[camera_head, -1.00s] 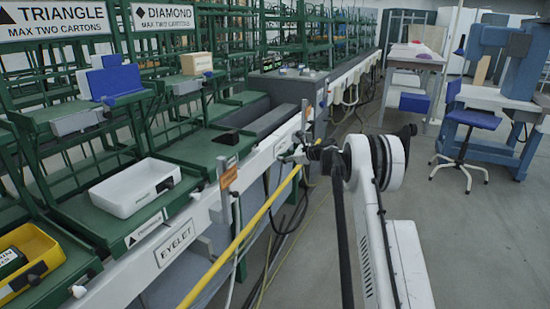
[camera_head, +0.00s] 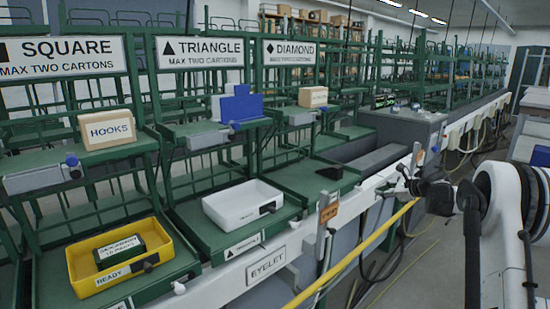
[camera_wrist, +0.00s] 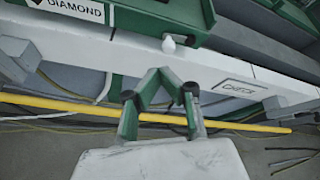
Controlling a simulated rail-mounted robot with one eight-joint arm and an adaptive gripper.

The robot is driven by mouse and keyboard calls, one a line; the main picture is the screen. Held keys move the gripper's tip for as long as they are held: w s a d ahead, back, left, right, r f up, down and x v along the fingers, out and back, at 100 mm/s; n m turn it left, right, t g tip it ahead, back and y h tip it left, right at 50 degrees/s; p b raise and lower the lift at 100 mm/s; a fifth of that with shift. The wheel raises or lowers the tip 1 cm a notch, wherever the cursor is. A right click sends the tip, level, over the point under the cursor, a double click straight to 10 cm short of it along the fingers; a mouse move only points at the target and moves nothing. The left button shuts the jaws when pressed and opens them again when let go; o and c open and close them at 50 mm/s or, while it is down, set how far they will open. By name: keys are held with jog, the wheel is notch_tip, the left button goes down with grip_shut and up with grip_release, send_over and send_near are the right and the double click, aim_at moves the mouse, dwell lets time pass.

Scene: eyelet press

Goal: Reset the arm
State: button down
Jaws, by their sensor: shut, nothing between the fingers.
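My gripper (camera_head: 403,186) is at the end of my white arm at the right of the head view, in front of the white rail (camera_head: 345,205) of the bench. In the wrist view my gripper (camera_wrist: 161,75) shows its two fingers meeting at the tips, with nothing between them. The fingertips appear in front of the white rail (camera_wrist: 215,72) and the yellow pipe (camera_wrist: 70,107). I cannot tell the exact distance from them. The EYELET label (camera_head: 266,262) lies on the rail to the left.
A white tray (camera_head: 215,212) stands under the TRIANGLE sign (camera_head: 200,52). A yellow tray (camera_head: 80,285) holds a dark green carton (camera_head: 119,250) under the SQUARE sign (camera_head: 62,56). A HOOKS carton (camera_head: 107,130) sits on a shelf. Floor (camera_head: 400,275) is clear beside the bench, apart from cables.

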jog(key=s+a+r+n+g+h+p, duration=0.1)
jog(key=s+a+r+n+g+p, duration=0.1)
jog(key=s+a+r+n, duration=0.7)
jog(key=s+a+r+n+g+h+p, duration=0.1)
jog(key=s+a+r+n+h+p, duration=0.1)
jog(key=s+a+r, duration=1.15)
jog(key=s+f+n+h+p, duration=0.1)
jog(key=s+n, duration=0.3)
jog(key=s, duration=0.8)
jog(key=s+a+f+n+h+p, duration=0.1)
jog(key=s+f+n, duration=0.2)
jog(key=s, duration=0.9)
jog(key=s+f+n+h+p, duration=0.1)
jog(key=s+n, duration=0.4)
jog(key=s, duration=0.7)
jog(key=shift+a+f+h+p, duration=0.3)
jog(key=shift+f+h+p, duration=0.1)
jog(key=shift+f, duration=0.5)
jog(key=shift+g, duration=0.3)
